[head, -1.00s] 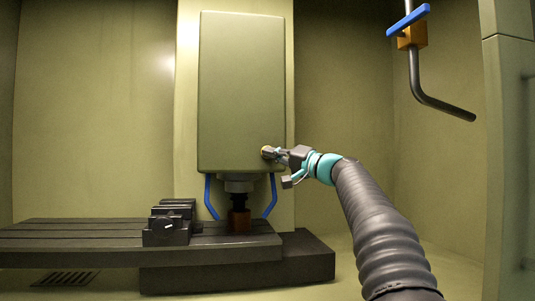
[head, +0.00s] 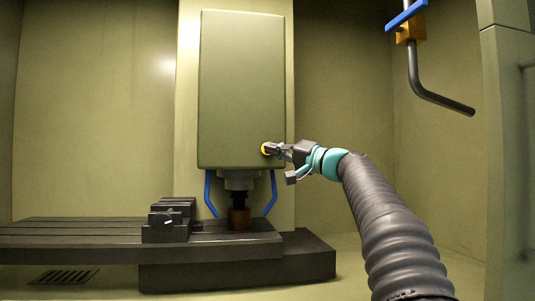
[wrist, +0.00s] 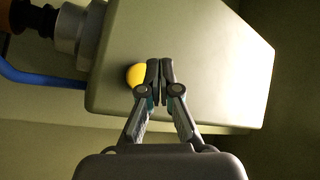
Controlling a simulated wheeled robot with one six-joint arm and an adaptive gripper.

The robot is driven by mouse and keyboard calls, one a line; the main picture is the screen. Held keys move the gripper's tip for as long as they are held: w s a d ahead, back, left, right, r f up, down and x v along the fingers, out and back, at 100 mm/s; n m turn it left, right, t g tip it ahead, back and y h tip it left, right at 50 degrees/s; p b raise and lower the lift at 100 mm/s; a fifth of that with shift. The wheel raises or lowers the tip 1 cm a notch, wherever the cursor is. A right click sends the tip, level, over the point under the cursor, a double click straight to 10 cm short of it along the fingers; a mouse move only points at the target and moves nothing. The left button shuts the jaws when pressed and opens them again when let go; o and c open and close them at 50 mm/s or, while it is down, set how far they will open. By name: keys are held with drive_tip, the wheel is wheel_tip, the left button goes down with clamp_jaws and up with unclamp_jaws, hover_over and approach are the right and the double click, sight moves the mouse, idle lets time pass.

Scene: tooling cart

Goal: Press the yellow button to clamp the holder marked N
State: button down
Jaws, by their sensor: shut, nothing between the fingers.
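The yellow button (head: 265,149) sits low on the right part of the green-grey spindle head's front. It shows as a yellow dome just left of my fingertips in the wrist view (wrist: 135,75). My gripper (head: 273,150) is shut and empty, its fingertips (wrist: 160,70) beside the button's right edge; I cannot tell whether they touch it. A dark holder with a brown lower part (head: 239,217) is under the spindle nose (head: 239,182). No letter N can be read on it.
The spindle head (head: 240,80) fills the middle. Two blue pipes (head: 208,195) flank its nose. A dark vise (head: 168,222) stands on the slotted table (head: 70,240) at left. A bent grey pipe with a blue handle (head: 408,17) hangs at upper right. Free space lies right of the head.

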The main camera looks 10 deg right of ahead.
drive_tip(key=s+b, duration=0.2)
drive_tip(key=s, duration=0.1)
drive_tip(key=shift+s, duration=0.3)
idle(0.6)
